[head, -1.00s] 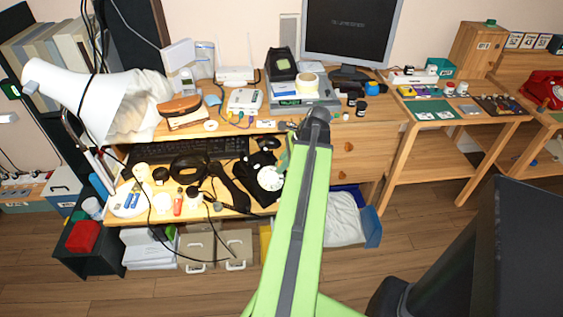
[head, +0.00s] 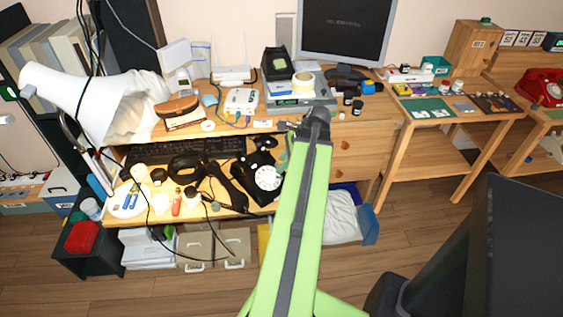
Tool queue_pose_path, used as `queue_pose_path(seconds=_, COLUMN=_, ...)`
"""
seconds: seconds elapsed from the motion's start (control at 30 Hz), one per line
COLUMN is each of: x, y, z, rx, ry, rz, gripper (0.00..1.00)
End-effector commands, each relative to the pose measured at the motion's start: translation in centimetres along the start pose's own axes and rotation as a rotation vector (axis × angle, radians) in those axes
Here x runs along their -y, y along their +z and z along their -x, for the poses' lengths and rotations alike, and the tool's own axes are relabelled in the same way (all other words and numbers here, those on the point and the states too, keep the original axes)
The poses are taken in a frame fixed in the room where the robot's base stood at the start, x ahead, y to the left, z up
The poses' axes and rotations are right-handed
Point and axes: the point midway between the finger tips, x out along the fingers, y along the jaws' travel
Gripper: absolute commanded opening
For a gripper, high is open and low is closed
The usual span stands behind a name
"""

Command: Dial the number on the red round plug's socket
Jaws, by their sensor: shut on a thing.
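A black dial phone (head: 266,178) with a pale round dial lies on the lower desk shelf, just left of my green arm. A red phone (head: 540,88) stands on the table at the far right. I cannot pick out a red round plug, its socket or a readable number. A power strip (head: 408,75) with dark plugs lies at the back of the middle table. My arm reaches up over the desk, and its upper joint covers part of the desk top. My gripper is hidden behind the arm, so what it holds does not show.
A white lamp (head: 75,92) leans in from the left. A keyboard (head: 185,150), a dark handset (head: 225,188) and loose cables crowd the lower shelf. A monitor (head: 345,28) stands at the back. A dark screen-like panel (head: 515,250) fills the lower right. The wooden floor (head: 400,235) is partly clear.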

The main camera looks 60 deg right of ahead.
Motion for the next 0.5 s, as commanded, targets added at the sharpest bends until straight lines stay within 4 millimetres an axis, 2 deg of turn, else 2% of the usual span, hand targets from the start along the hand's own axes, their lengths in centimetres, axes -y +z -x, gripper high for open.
queue_pose_path(seconds=0.5, x=-0.05, y=0.1, z=0.33, rx=0.0, ry=0.0, rz=0.0, gripper=0.0)
